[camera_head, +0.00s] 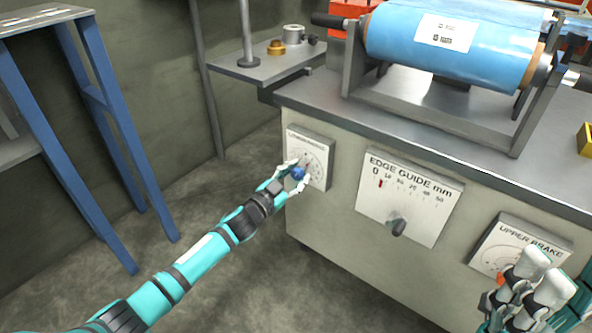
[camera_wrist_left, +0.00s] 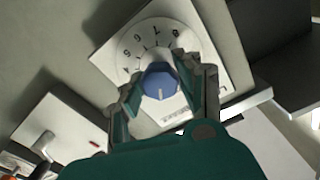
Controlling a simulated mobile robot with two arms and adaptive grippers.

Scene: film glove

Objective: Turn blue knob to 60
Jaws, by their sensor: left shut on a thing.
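The blue knob (camera_head: 297,173) sits on a white dial plate (camera_head: 322,149) at the left end of the machine's front. My left gripper (camera_head: 296,175) is shut on the blue knob, with a finger on each side. In the left wrist view the blue knob (camera_wrist_left: 159,82) has a pale pointer mark on its face, toward the bottom of the picture. Single-digit numbers ring the dial plate (camera_wrist_left: 190,38) around it. The plate's lettering is too small to read surely. My right gripper (camera_head: 530,283) is at the lower right, in front of the upper brake panel; its finger opening is unclear.
The edge guide panel (camera_head: 430,205) with a grey knob (camera_head: 397,226) is right of the dial. The upper brake panel (camera_head: 515,237) is farther right. A blue film roll (camera_head: 440,48) rests on top. A blue-legged stand (camera_head: 100,100) is at left, with open floor between.

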